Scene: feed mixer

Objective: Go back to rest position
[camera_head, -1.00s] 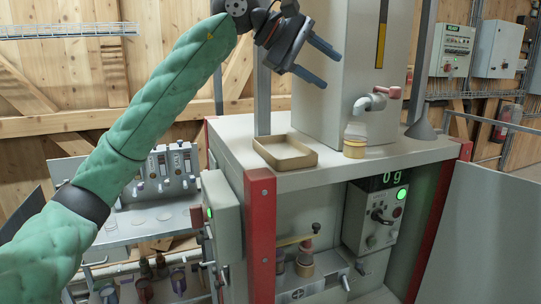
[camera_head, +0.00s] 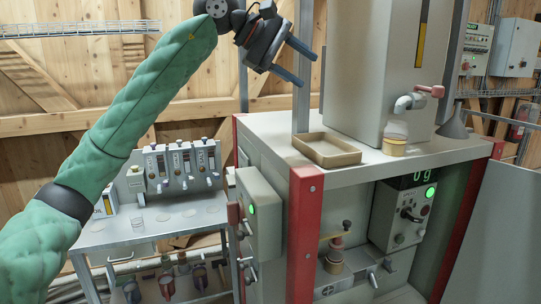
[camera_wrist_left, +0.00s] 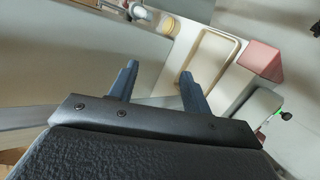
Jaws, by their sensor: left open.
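My left gripper (camera_head: 298,62) is raised at the top of the head view, above and left of the machine's table top. Its two blue-grey fingers are spread apart with nothing between them. They also show open and empty in the left wrist view (camera_wrist_left: 158,85). My left arm comes up from the lower left in a green padded sleeve. My right gripper is in neither view.
A grey machine (camera_head: 262,128) with red corner posts carries a shallow tan tray (camera_head: 326,150), a tap (camera_head: 410,102) and a small yellowish jar (camera_head: 395,146). A control box (camera_head: 404,216) reads "0 g". A side bench (camera_head: 165,224) with dispensers stands at left.

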